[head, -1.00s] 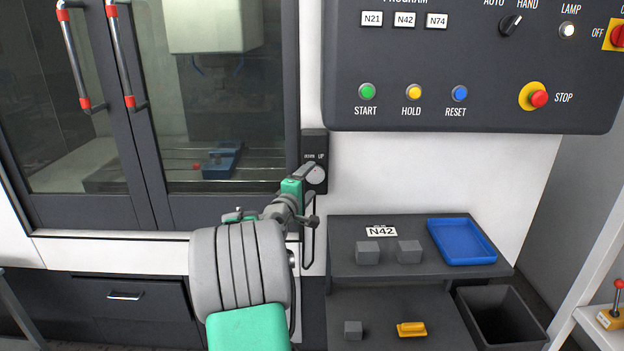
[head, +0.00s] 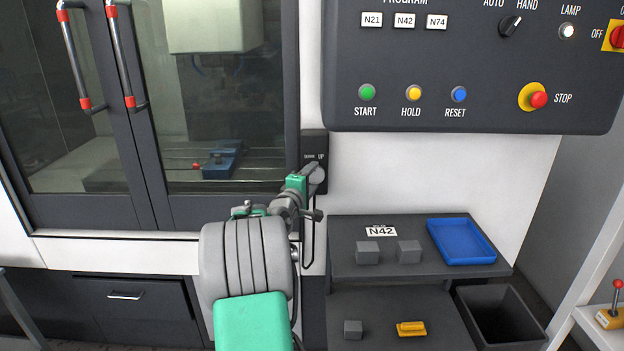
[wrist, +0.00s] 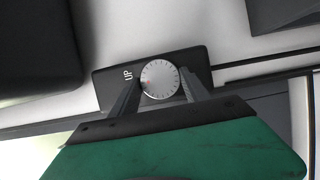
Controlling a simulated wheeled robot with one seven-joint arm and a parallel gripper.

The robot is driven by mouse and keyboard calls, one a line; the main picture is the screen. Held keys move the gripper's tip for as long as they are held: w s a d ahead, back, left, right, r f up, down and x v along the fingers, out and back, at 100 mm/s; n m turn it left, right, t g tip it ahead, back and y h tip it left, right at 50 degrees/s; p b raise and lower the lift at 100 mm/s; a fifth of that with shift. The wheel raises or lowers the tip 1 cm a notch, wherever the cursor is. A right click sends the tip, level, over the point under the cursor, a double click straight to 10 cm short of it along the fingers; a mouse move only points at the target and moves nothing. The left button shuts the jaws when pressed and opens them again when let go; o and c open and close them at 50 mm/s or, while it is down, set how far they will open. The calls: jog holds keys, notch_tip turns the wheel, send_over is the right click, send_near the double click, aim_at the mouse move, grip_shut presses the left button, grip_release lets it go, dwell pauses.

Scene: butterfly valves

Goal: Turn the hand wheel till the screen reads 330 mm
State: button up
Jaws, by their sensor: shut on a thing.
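The hand wheel (wrist: 160,79) is a small round silver dial with graduations round its edge and a reddish mark near its left side. It sits on a dark plate (wrist: 195,60) lettered UP. In the head view the plate (head: 309,140) is on the machine's front beside the window, with DOWN and UP on it. My gripper (wrist: 158,82) is shut on the hand wheel, one finger on each side of it. In the head view my gripper (head: 317,176) largely covers the wheel. No screen with a millimetre reading shows in either view.
The control panel (head: 470,60) hangs above right. A dark shelf (head: 345,262) with grey blocks (head: 368,253) and a blue tray (head: 462,241) stands below right. Machine doors with red-ended handles (head: 122,55) are at left. White wall lies between panel and shelf.

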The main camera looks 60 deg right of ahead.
jog(key=c, duration=0.4)
jog(key=shift+o, duration=0.2)
jog(key=shift+m, duration=0.3)
jog(key=m+y+b, duration=0.1)
jog(key=m+y, duration=0.1)
jog(key=m, duration=0.1)
jog(key=shift+s+r+m+t+b, duration=0.1)
jog(key=shift+r+m+t+b, duration=0.05)
jog(key=shift+m+t+b, duration=0.2)
jog(key=m+t+y+b, duration=0.1)
jog(key=m+b, duration=0.1)
jog(key=m, duration=0.1)
jog(key=shift+s+d+r+m+y, duration=0.1)
jog(key=shift+m+y, duration=0.15)
jog(key=shift+y, duration=0.15)
jog(key=m+t+b, duration=0.1)
jog(key=m+t+y+b, duration=0.1)
jog(key=m, duration=0.1)
jog(key=shift+s+d+r+m+y, duration=0.1)
jog(key=shift+s+m+y, duration=0.1)
jog(key=shift+m+y, duration=0.1)
jog(key=shift+s+r+m+t+y+b, duration=0.1)
jog(key=shift+m+t+y+b, duration=0.4)
jog(key=shift+m+t, duration=0.8)
jog(key=shift+m+g, duration=0.25)
jog(key=shift+m, duration=0.15)
